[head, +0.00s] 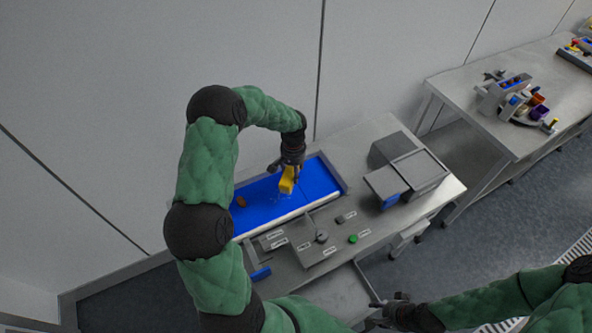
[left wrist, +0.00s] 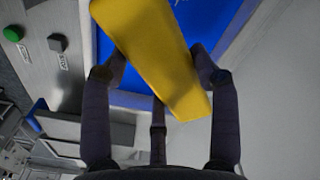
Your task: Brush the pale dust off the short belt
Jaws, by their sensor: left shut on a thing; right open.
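The short blue belt (head: 262,193) lies on the metal bench. A few small pale specks of dust (head: 279,197) show on it just below the yellow brush. My left gripper (head: 291,168) is over the belt, shut on the yellow brush (head: 287,181), which also fills the top middle of the left wrist view (left wrist: 158,55). The brush's lower end is at or close to the belt; I cannot tell if it touches. My right gripper (head: 388,303) is open and empty at the bench's front, low in the head view.
A brown date (head: 241,201) lies on the belt's left part. A grey box machine (head: 408,165) stands right of the belt. A panel with a green button (head: 353,239) lies in front. A blue item (head: 260,273) is at the front left. Another table (head: 470,100) stands back right.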

